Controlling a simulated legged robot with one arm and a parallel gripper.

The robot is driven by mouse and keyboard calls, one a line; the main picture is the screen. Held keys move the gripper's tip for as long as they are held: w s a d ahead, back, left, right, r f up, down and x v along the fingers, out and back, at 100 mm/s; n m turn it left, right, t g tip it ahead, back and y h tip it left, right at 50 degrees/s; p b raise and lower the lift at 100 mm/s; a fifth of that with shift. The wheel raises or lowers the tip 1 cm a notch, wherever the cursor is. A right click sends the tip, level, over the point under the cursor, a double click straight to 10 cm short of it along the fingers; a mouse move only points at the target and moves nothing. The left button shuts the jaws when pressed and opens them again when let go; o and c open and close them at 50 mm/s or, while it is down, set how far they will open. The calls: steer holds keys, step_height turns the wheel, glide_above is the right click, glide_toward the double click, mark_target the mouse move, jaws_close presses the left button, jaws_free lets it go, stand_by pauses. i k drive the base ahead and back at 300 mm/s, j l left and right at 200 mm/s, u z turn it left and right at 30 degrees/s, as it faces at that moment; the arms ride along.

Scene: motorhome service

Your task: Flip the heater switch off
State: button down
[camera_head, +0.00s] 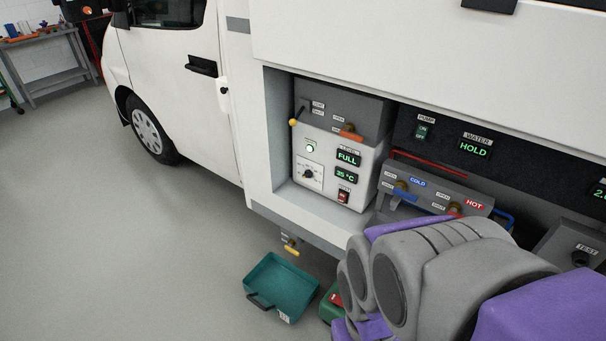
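A small red rocker switch (343,196) with an unreadable label above it sits low on the right of a white boiler-like unit (325,172) in the motorhome's open side bay. It looks like the heater switch; its on or off position is too small to tell. Above it are a green "35 °C" display (346,175) and a "FULL" display (348,157). A lit green indicator and a black dial (309,174) are to its left. My grey and purple arm fills the lower right, in front of the bay. My gripper cannot be made out.
Right of the unit are a panel with COLD (418,182) and HOT (474,204) valves, a PUMP switch (422,131) and a "HOLD" display (474,148). A green tray (283,286) lies on the floor below a yellow-handled drain valve (291,247). Floor at left is clear.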

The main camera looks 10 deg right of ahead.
mark_target(342, 196)
steer(key=i+j, duration=0.3)
steer(key=i, duration=0.2)
steer(key=i+j, duration=0.3)
steer(key=i, duration=0.15)
steer(key=u, duration=0.05)
